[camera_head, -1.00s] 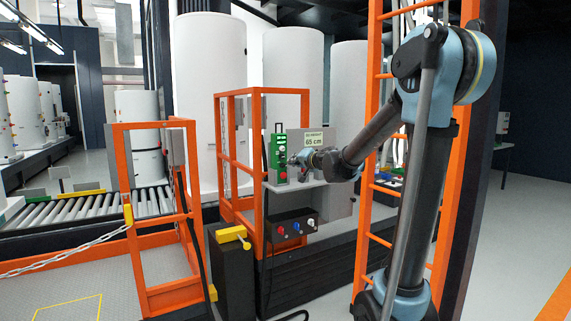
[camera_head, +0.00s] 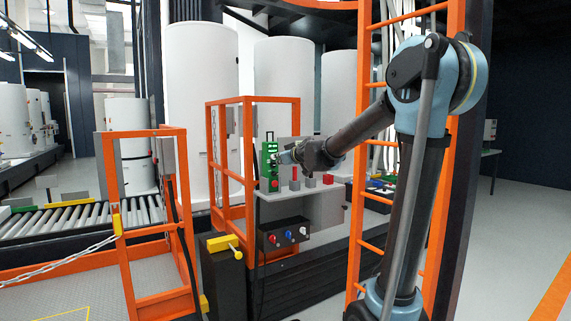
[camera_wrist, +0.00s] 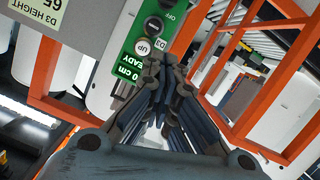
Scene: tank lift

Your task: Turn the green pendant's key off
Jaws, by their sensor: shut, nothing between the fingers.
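The green pendant (camera_head: 269,170) stands upright at the left end of a small grey shelf, with a red button low on its face. In the wrist view the pendant (camera_wrist: 128,42) is seen close up, with a round white UP button and another round control above it. An OFF label shows at the top edge, where the pendant is cut off. My gripper (camera_head: 284,157) is at the pendant's right side in the head view. In the wrist view my gripper (camera_wrist: 160,66) is shut and empty, its tips overlapping the pendant's lower edge. I cannot tell whether they touch.
The shelf (camera_head: 268,196) carries small red and grey blocks (camera_head: 308,181). A dark box with knobs (camera_head: 284,234) is below it. Orange rails (camera_head: 249,150) stand left and behind; an orange ladder (camera_head: 365,130) is near my arm. A height sign (camera_wrist: 45,12) shows beside the pendant.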

